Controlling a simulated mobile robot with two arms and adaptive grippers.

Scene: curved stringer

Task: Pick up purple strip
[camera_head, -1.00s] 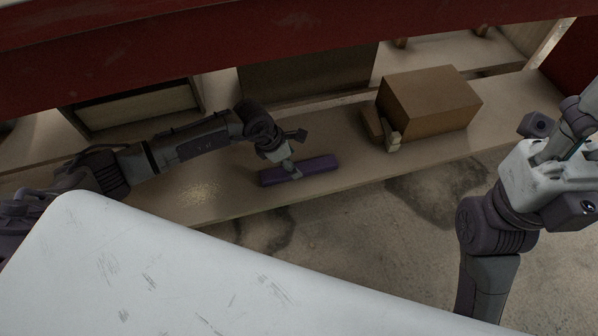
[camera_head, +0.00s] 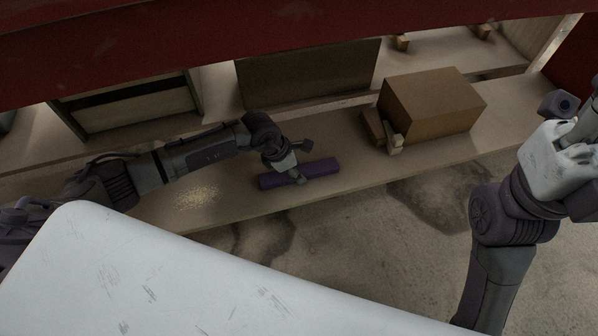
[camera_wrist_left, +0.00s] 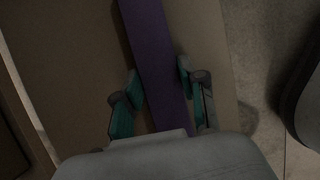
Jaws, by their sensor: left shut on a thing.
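The purple strip (camera_head: 322,168) lies lengthwise on the beige shelf, near its front edge. My left gripper (camera_head: 299,178) comes down over the strip's middle and is shut on it. In the left wrist view, the purple strip (camera_wrist_left: 155,55) runs between the two teal-padded fingers of my left gripper (camera_wrist_left: 162,85). The strip's near end is hidden behind the gripper body. My right gripper (camera_head: 580,140) is raised at the right edge, away from the strip and partly cut off, so its fingers are unclear.
A brown box (camera_head: 432,105) with small pieces beside it (camera_head: 393,143) stands right of the strip. An open wooden bin (camera_head: 125,105) and an upright panel (camera_head: 308,75) are behind. A red beam (camera_head: 300,38) crosses above.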

